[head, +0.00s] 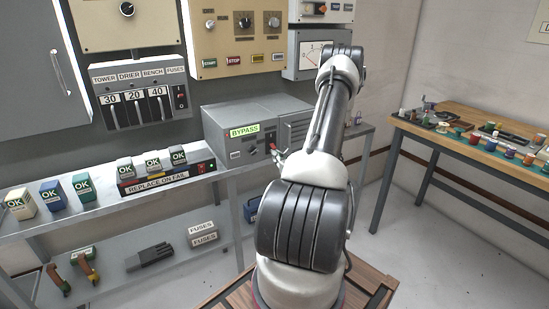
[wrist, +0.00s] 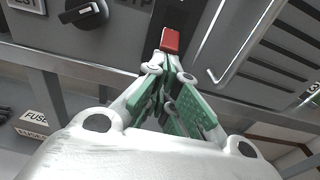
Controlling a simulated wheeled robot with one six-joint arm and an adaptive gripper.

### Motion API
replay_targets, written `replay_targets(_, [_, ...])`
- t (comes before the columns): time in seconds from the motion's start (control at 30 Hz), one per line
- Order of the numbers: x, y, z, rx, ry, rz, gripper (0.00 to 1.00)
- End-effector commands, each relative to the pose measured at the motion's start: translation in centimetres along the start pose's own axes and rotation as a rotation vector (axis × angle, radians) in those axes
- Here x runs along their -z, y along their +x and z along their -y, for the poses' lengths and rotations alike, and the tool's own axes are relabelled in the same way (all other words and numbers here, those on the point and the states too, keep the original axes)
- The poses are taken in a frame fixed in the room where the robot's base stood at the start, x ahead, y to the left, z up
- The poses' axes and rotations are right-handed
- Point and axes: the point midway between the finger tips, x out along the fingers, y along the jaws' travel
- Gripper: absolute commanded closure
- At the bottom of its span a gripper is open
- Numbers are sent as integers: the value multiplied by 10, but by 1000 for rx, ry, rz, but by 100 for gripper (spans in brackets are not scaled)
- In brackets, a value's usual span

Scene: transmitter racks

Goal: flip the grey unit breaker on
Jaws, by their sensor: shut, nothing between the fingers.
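The grey unit (head: 228,121) is a metal box with a green BYPASS label, standing on the metal shelf in the head view. Its front face (wrist: 125,50) fills the upper wrist view. A small red switch lever (wrist: 170,40), which looks like the breaker, sits there on a dark strip; whether it is on or off I cannot tell. My gripper (wrist: 168,68) has green-and-grey fingers, shut and empty, with the tips right below the red lever. I cannot tell if they touch it. In the head view my gripper (head: 277,154) is at the unit's front, partly hidden by my arm.
A black knob (wrist: 82,12) is left of the lever and a slotted vent (wrist: 255,50) is right of it. A fuse panel (head: 140,95) hangs above left. OK-marked modules (head: 152,160) stand on the shelf. A wooden workbench (head: 470,125) is at right.

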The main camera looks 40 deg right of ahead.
Motion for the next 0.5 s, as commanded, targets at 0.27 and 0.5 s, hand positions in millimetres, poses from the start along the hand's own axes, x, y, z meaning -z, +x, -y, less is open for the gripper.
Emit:
replay_targets(0.27, [-14,-15,2,1,-6,-194,100])
replay_targets(0.5, [-28,-20,2,0,-8,-417,100])
